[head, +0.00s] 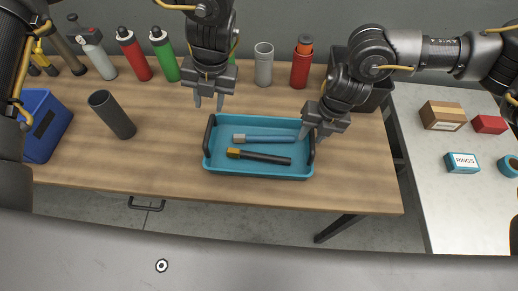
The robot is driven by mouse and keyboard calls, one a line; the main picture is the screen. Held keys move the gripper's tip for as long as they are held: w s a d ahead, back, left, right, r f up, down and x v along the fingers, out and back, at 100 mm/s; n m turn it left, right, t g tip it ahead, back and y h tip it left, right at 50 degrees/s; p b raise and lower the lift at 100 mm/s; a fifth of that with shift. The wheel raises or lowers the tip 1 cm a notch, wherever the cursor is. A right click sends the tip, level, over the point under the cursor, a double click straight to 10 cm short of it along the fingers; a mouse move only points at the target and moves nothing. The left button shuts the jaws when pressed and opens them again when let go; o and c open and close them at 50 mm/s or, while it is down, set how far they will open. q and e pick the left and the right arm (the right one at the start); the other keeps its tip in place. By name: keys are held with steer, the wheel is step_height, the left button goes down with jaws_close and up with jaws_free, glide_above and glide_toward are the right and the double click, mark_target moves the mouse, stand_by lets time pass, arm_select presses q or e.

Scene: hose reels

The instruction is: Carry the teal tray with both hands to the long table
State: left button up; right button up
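The teal tray (217,169) sits on the wooden table (160,160) near its front edge, with a dark handle at each end. In it lie a tool with a grey head and blue handle (268,138) and a tool with a yellow head and dark handle (264,157). My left gripper (209,104) is open and empty, above and behind the tray's left handle (209,134). My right gripper (311,134) is open at the tray's right end, just over the right handle (311,152), which it partly hides; I cannot tell if they touch.
Bottles and cylinders, including a red bottle (134,58) and a grey cup (263,66), line the back. A dark tube (112,115) and blue bin (47,128) stand left. A pale table (440,205) at right holds a cardboard box (443,116) and a rings box (461,163).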

step_height(320, 180, up, 11)
steer(key=d, duration=0.2)
steer(key=shift+d, duration=0.1)
